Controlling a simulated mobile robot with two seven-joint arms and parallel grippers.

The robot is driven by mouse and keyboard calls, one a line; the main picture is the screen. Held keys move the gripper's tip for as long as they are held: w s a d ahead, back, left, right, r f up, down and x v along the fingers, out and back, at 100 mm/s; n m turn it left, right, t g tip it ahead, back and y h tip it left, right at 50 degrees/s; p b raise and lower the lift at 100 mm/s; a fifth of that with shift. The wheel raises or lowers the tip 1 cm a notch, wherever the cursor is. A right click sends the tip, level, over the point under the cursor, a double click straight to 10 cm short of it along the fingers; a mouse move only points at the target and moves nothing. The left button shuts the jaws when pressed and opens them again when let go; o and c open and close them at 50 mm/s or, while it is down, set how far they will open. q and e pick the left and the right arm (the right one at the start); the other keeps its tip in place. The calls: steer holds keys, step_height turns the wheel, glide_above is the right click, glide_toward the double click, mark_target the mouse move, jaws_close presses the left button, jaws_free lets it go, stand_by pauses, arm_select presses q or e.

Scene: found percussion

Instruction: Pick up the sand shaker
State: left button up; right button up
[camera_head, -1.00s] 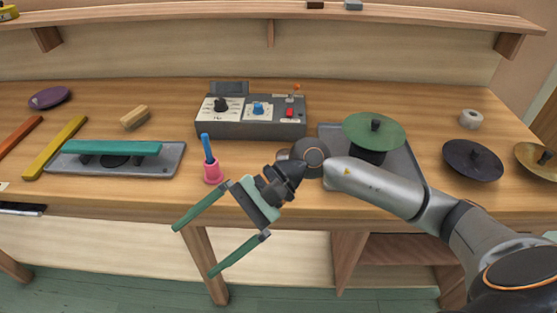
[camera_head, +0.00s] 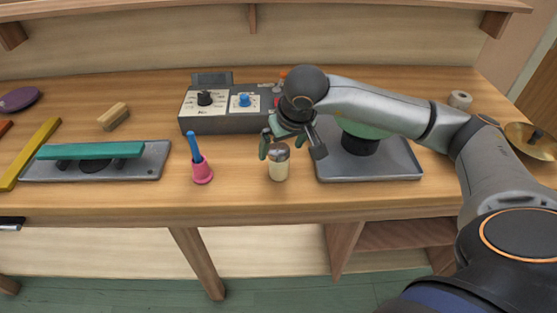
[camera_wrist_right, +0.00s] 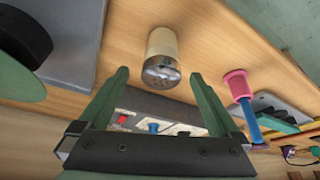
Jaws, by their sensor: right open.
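The sand shaker (camera_head: 279,164) is a small cream cylinder with a domed metal cap, standing upright near the bench's front edge. It also shows in the right wrist view (camera_wrist_right: 162,45), with a perforated cap, ahead of the fingertips and roughly centred between them. My right gripper (camera_head: 291,150) is open at the shaker, seen from the head with one green finger left of the cap and the other side to the right. In the right wrist view my right gripper (camera_wrist_right: 158,80) has its fingers spread, with nothing between them. My left gripper is not in view.
A pink holder with a blue stick (camera_head: 202,170) stands left of the shaker. A grey tray (camera_head: 385,171) with a green disc lies close on the right. A control box (camera_head: 225,123) stands behind. A teal bar on a grey plate (camera_head: 150,172) is farther left.

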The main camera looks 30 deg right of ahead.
steer(key=p+x, duration=0.1)
steer(key=x, duration=0.4)
steer(key=shift+w+f, duration=0.2)
steer(key=shift+f, duration=0.05)
steer(key=shift+c, duration=0.4)
steer(key=shift+r, duration=0.1)
jaws_close()
